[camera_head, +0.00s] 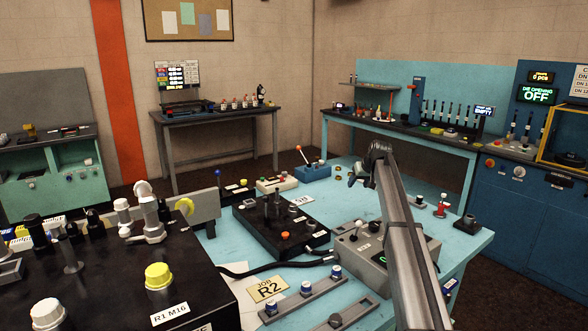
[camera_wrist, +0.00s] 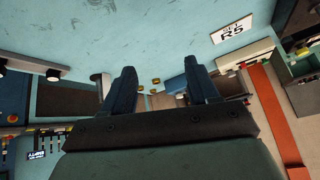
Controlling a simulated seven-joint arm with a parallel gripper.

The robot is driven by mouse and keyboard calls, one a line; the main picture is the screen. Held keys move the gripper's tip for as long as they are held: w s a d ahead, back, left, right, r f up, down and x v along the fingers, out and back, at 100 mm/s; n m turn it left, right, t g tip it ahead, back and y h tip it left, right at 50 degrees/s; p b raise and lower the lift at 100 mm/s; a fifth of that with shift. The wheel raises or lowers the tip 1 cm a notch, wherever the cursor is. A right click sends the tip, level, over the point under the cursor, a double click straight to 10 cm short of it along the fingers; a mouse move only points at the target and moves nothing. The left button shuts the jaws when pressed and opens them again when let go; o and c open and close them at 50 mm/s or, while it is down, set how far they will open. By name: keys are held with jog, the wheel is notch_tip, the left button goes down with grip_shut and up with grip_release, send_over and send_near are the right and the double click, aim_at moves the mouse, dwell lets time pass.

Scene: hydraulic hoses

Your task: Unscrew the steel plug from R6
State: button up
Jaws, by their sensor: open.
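I cannot pick out a label reading R6 or a steel plug marked with it in either view. My gripper (camera_head: 378,152) is raised above the light blue table in the head view, with no plug between its fingers. In the wrist view my gripper (camera_wrist: 161,82) shows two dark fingers spread apart with an empty gap. A dark block (camera_head: 110,265) at the left front carries the label R1 M16, a yellow cap (camera_head: 159,275) and a pale round cap (camera_head: 47,314). Their thread details are too small to tell.
A black fixture (camera_head: 262,230) with upright posts stands mid-table beside a grey box (camera_head: 362,245). A yellow JOB R2 card (camera_head: 268,289) lies near a rail with blue-topped fittings (camera_head: 306,288). A SET R5 card (camera_wrist: 231,29) shows in the wrist view.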

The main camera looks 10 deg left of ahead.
jog(key=s+a+r+n+g+h, duration=0.1)
jog(key=s+a+r+n+g, duration=0.15)
jog(key=a, duration=0.45)
jog(key=s+a+r+n+g, duration=0.15)
jog(key=a+n, duration=0.25)
jog(key=a, duration=0.4)
notch_tip(320, 180, up, 4)
jog(key=n+g+h, duration=0.2)
jog(key=n, duration=0.3)
send_over(294, 205)
notch_tip(294, 205, down, 13)
jog(key=shift+w+r, duration=0.1)
grip_shut()
jog(key=n, duration=0.4)
jog(key=shift+n, duration=0.95)
